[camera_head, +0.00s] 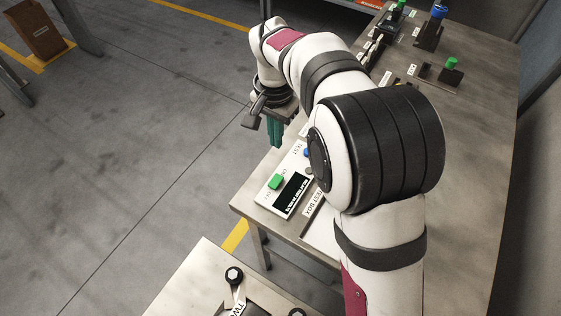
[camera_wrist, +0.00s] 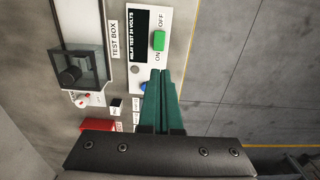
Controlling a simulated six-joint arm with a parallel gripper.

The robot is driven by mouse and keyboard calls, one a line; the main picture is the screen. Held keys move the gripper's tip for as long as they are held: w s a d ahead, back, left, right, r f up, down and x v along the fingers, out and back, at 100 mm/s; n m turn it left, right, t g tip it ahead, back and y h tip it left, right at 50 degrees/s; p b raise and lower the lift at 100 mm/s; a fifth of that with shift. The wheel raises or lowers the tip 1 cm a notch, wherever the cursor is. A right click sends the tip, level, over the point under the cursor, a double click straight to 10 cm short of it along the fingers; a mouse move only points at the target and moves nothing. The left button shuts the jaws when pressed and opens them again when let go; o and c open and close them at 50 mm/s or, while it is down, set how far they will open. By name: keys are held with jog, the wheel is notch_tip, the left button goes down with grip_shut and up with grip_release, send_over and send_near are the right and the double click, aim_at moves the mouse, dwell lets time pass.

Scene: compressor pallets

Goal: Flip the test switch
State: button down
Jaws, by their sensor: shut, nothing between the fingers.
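The green test switch (camera_head: 276,181) sits on a white panel (camera_head: 262,198) between ON and OFF labels. It also shows in the wrist view (camera_wrist: 158,41), above my fingertips in the picture. I cannot tell which way it is set. My gripper (camera_head: 275,146) has teal fingers, shut and empty, pointing down near the panel's TEST end. In the wrist view the fingertips (camera_wrist: 160,71) appear just below the ON label, apart from the switch. The panel also carries a black display (camera_wrist: 139,36) and a blue button (camera_wrist: 143,86), partly hidden by a finger.
A red block (camera_wrist: 98,124) and small labelled parts lie nearby. The metal bench (camera_head: 470,150) holds green-topped (camera_head: 451,64) and blue-topped (camera_head: 439,12) fixtures farther back. Open floor lies left of the bench.

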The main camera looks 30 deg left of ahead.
aim_at(277, 177)
notch_tip(277, 177, down, 14)
dwell(0.4)
jog(key=shift+w, duration=0.1)
jog(key=shift+f, duration=0.2)
jog(key=shift+s+r, duration=0.2)
jog(key=shift+s, duration=0.55)
notch_tip(277, 177, up, 14)
jog(key=s, duration=0.2)
jog(key=shift+s, duration=0.35)
